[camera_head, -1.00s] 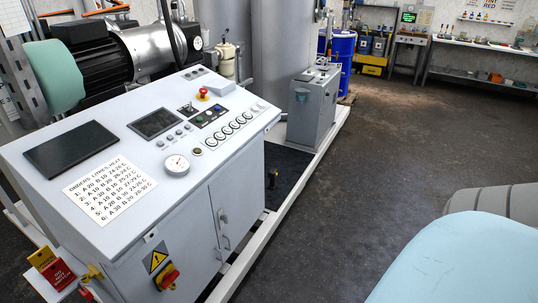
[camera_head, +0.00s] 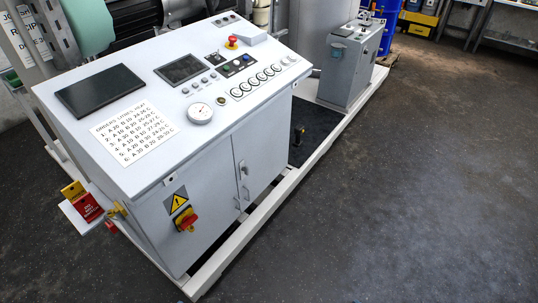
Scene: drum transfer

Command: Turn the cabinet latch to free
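The cabinet (camera_head: 212,185) is a light grey control console with a sloping top and doors on its front. A small grey latch (camera_head: 243,169) sits on the front near the seam between the doors. Its exact turn angle is too small to tell. Slim handles (camera_head: 246,192) show just below it. A red and yellow rotary switch (camera_head: 187,220) is on the left door under a yellow warning triangle (camera_head: 176,201). Neither of my grippers is in view.
The console stands on a white frame (camera_head: 228,259) whose rail runs along the floor. A small black upright part (camera_head: 298,139) stands beside it. A grey box unit (camera_head: 352,70) is behind right. The floor (camera_head: 400,200) at right is clear.

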